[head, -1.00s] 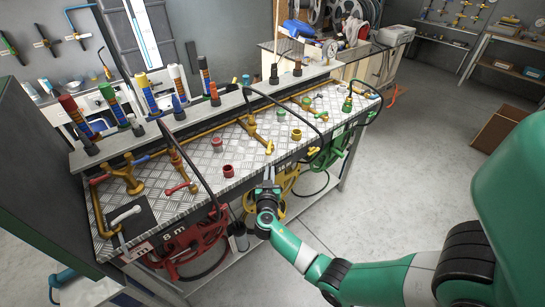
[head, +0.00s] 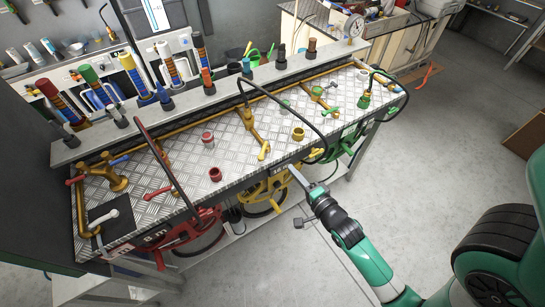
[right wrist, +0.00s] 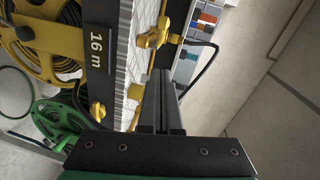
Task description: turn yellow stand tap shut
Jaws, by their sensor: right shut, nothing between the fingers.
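The yellow stand tap (head: 264,150) sits at the front end of a brass pipe on the checker-plate bench top. Its small yellow handle points steeply towards the bench's front edge; its exact angle to the pipe is hard to tell. In the right wrist view the yellow tap (right wrist: 152,38) shows just beyond the fingertips. My right gripper (head: 292,169) is shut and empty, at the bench's front edge, right of the tap and apart from it. In the right wrist view the shut fingers (right wrist: 161,75) point towards the bench. My left gripper is not in view.
The red (head: 158,193) and white (head: 103,220) taps lie to the left, the green tap (head: 331,111) to the right. A dark hose (head: 283,95) arches over the bench near the yellow tap. A yellow reel (head: 266,196) hangs below. Open floor lies at right.

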